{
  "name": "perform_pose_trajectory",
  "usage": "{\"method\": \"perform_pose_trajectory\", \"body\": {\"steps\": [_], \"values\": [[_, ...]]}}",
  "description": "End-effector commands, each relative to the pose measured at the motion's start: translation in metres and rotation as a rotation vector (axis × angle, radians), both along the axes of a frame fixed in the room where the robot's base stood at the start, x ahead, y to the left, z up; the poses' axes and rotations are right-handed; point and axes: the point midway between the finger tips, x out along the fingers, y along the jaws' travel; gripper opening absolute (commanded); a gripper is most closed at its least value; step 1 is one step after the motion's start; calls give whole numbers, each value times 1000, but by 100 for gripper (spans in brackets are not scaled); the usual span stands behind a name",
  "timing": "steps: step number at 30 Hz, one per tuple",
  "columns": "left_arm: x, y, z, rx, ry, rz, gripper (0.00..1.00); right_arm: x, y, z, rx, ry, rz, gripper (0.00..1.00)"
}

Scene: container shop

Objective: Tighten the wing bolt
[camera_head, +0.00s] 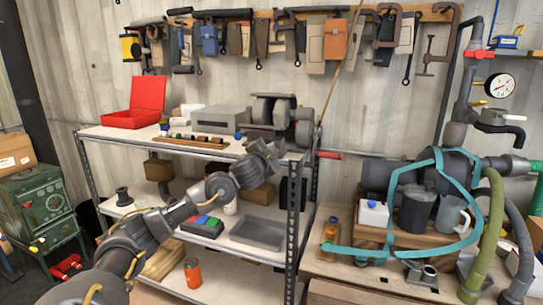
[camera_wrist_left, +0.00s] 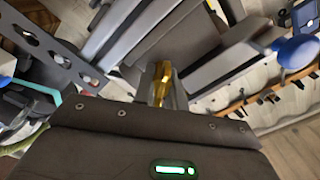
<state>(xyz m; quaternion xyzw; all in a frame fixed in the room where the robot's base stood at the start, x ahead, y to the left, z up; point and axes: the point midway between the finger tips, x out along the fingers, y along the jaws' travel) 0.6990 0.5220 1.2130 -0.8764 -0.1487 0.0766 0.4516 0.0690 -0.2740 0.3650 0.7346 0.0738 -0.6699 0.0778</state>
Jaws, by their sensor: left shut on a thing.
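My left arm reaches up from the lower left in the head view, and its gripper (camera_head: 268,147) is at the front edge of the shelf's top, just below the dark grey bench grinder (camera_head: 272,108). In the left wrist view a small brass-coloured piece, which looks like the wing bolt (camera_wrist_left: 162,80), sits between the jaws of my left gripper (camera_wrist_left: 164,92). The jaws are shut on it. Grey metal parts surround it. The bolt cannot be made out in the head view, where the gripper and grinder cover that spot. My right gripper is not in view.
A metal shelf (camera_head: 130,138) holds a red open case (camera_head: 148,98), a grey box (camera_head: 220,118) and a grey tray (camera_head: 258,233). A workbench (camera_head: 385,278) with hoses and jugs stands at the right. A blue knob (camera_wrist_left: 297,52) is close by in the wrist view.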

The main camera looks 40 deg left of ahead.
Motion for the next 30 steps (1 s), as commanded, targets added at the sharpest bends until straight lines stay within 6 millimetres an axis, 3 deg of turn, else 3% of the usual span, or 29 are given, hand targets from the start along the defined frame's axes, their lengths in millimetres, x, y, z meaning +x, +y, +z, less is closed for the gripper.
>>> {"method": "perform_pose_trajectory", "body": {"steps": [15, 30], "values": [[0, -1, -5, 418, 146, 0, 0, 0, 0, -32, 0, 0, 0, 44], [1, -1, -4, 592, 209, -1, 0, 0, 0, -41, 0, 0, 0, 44]]}}
